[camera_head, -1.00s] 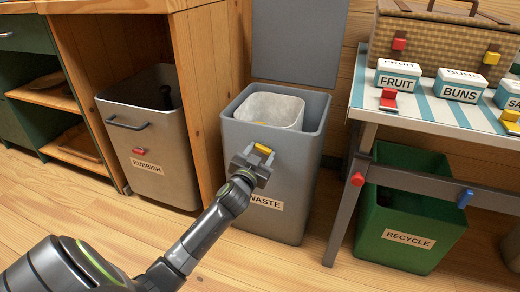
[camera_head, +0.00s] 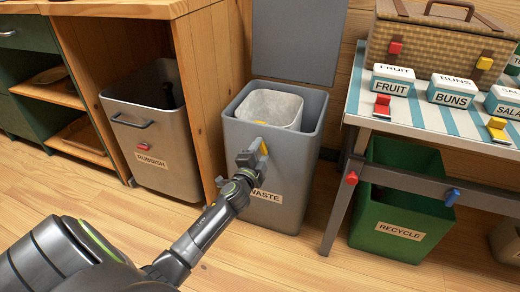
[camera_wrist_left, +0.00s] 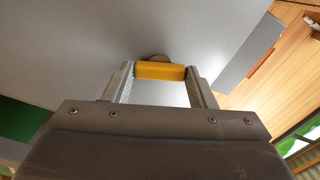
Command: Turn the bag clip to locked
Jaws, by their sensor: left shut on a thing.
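The bag clip is a small yellow piece (camera_head: 264,148) on the front of the grey bin labelled WASTE (camera_head: 296,178), below its rim. My left gripper (camera_head: 257,150) is at the bin's front, shut on the yellow clip. In the left wrist view the clip (camera_wrist_left: 160,71) spans between the two fingers, against the grey bin wall, with a round base partly visible behind it. In the head view my gripper hides much of the clip. A white liner bag (camera_head: 270,108) sits inside the bin. My right gripper is not in view.
A RUBBISH bin (camera_head: 165,175) with a red clip (camera_head: 143,146) stands left beside a wooden cabinet (camera_head: 208,80). At right, a table (camera_head: 432,122) holds labelled boxes and a basket (camera_head: 430,45). A green RECYCLE bin (camera_head: 385,220) stands under it. Floor is open in front.

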